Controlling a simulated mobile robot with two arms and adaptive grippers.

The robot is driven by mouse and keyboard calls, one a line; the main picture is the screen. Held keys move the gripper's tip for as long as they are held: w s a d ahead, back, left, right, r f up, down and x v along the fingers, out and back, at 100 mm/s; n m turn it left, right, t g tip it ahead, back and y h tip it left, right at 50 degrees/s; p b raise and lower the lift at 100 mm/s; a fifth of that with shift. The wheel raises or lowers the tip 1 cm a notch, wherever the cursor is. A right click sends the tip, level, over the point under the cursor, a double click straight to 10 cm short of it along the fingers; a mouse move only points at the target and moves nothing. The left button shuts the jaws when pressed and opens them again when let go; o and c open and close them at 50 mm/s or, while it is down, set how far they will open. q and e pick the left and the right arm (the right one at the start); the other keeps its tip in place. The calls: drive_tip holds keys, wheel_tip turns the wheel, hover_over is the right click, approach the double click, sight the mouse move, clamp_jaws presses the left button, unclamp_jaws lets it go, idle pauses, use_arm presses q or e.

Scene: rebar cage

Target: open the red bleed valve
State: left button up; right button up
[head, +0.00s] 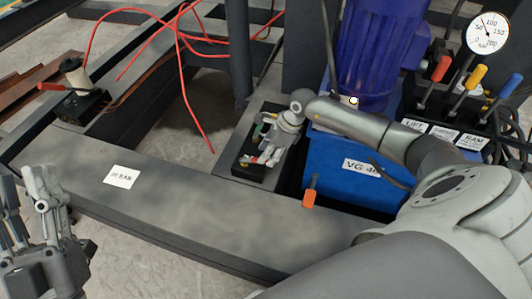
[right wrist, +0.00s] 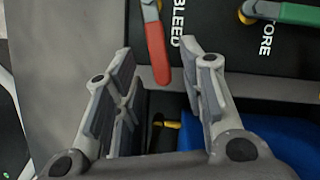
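The red bleed valve handle (right wrist: 157,45) points down in the right wrist view from a brass fitting, beside the "BLEED" label on a black block. My right gripper (right wrist: 160,72) is open, and the handle's lower end appears between its two fingers; I cannot tell whether they touch it. In the head view the black valve block (head: 243,163) lies on the frame, with my right gripper (head: 262,159) over its near end, partly hiding the handles. My left gripper (head: 27,190) is open and empty at the lower left.
A green handle (right wrist: 298,14) marked "STORE" sits beside the bleed handle. A blue tank (head: 335,165) and an orange-handled lever (head: 309,197) are to the right. Coloured levers (head: 441,69) and a gauge (head: 487,34) stand farther right. Red hoses (head: 180,45) hang at the back.

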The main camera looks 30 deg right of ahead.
drive_tip(key=v, duration=0.5)
drive_tip(key=shift+d+r, duration=0.1)
drive_tip(key=shift+r, duration=0.15)
drive_tip(key=shift+c, duration=0.3)
